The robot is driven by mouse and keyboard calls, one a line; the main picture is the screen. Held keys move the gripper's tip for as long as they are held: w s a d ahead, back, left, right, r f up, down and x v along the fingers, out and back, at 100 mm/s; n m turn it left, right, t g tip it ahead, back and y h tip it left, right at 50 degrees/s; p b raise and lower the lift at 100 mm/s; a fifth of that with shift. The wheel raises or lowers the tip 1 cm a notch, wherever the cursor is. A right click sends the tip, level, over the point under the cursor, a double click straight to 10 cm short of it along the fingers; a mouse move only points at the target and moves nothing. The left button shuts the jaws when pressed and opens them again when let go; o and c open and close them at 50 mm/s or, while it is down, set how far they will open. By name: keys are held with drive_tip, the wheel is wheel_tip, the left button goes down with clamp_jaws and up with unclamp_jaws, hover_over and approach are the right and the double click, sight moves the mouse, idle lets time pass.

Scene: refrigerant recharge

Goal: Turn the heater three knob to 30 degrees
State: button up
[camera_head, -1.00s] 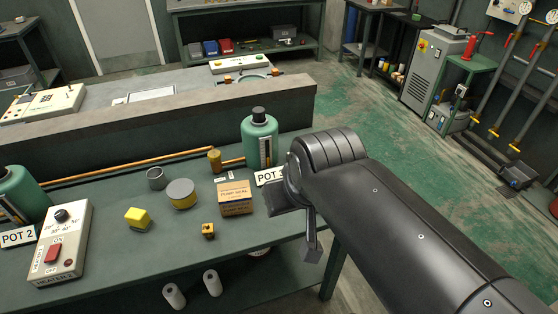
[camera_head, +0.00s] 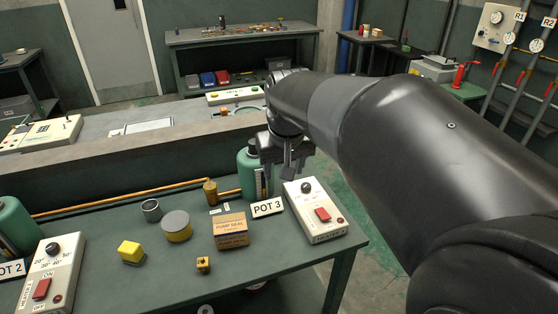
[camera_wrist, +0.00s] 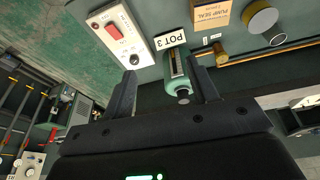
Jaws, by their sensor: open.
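The heater box beside the POT 3 sign (camera_head: 268,207), which I take as heater three (camera_head: 329,232), is cream with a red switch. Its black knob (camera_head: 306,187) is at the far end; its pointer angle is too small to read. In the wrist view the knob (camera_wrist: 134,60) lies just beyond the left finger's tip, apart from it. My gripper (camera_head: 281,177) is open and empty, above the bench near the green pot (camera_head: 250,182), which it partly hides. In the wrist view the pot (camera_wrist: 176,82) shows between the fingers of my gripper (camera_wrist: 163,82).
Another heater box (camera_head: 52,272) stands at the left by the POT 2 sign (camera_head: 10,269). A pump seal box (camera_head: 230,231), a grey-topped yellow tin (camera_head: 176,227) and a yellow block (camera_head: 130,251) stand on the bench. A copper pipe (camera_head: 130,198) runs along its back.

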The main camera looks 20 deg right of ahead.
drive_tip(key=w+d+f+m+g, duration=0.1)
drive_tip(key=w+d+f, duration=0.1)
drive_tip(key=w+d, duration=0.3)
drive_tip(key=w+d+f+g, duration=0.1)
drive_tip(key=w+d+f, duration=0.15)
drive_tip(key=w, duration=0.45)
drive_tip(key=m+g, duration=0.1)
approach(306, 185)
drive_tip(key=shift+y, duration=0.4)
drive_tip(key=f, duration=0.8)
drive_tip(key=shift+w+d+f, duration=0.15)
drive_tip(key=shift+d+f, duration=0.2)
drive_tip(key=shift+d, duration=0.05)
drive_tip(key=shift+c, duration=0.2)
drive_tip(key=c, duration=0.9)
